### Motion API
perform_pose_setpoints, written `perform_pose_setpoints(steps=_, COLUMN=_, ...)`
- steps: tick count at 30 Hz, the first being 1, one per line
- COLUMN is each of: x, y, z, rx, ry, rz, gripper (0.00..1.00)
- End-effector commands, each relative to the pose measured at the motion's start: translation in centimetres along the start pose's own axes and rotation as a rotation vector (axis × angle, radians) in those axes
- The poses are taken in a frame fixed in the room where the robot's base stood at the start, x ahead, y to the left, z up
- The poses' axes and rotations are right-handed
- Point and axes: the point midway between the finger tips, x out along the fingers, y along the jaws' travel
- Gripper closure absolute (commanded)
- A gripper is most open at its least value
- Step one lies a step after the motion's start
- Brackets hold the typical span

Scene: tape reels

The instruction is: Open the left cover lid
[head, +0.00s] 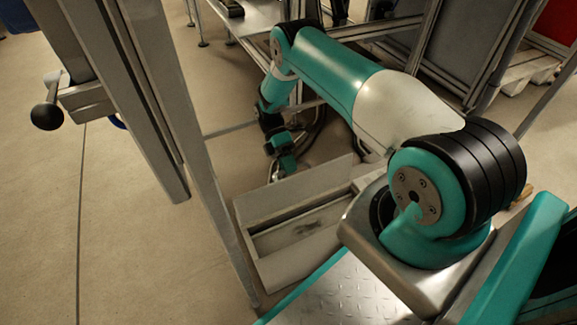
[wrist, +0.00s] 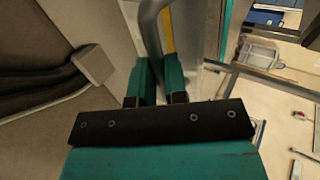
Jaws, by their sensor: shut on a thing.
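My gripper (head: 281,163) is low in the middle of the head view, at the far end of my teal and white arm. It is just above a pale panel (head: 300,188) that stands up along the back of a grey box, and this looks like a cover lid. In the wrist view the two teal fingers (wrist: 160,80) are close together around a grey curved bar (wrist: 151,22), which looks like a handle. Where the bar joins the lid is hidden. I cannot tell for certain which lid is the left one.
The box (head: 262,268) has a shallow recess on top. A grey upright post (head: 180,130) stands left of it, with a black knob (head: 46,116) beyond. A metal table (head: 245,22) is behind. Open floor (head: 130,240) lies to the left.

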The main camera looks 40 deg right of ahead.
Motion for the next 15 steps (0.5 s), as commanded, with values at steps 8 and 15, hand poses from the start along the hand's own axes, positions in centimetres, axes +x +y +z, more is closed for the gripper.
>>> perform_pose_setpoints(steps=8, x=0.75, y=0.12, z=-0.10, rx=-0.002, ry=-0.001, rz=-0.011, gripper=0.61)
perform_pose_setpoints(steps=15, x=0.43, y=0.02, z=-0.05, rx=-0.001, ry=-0.001, rz=-0.008, gripper=0.61)
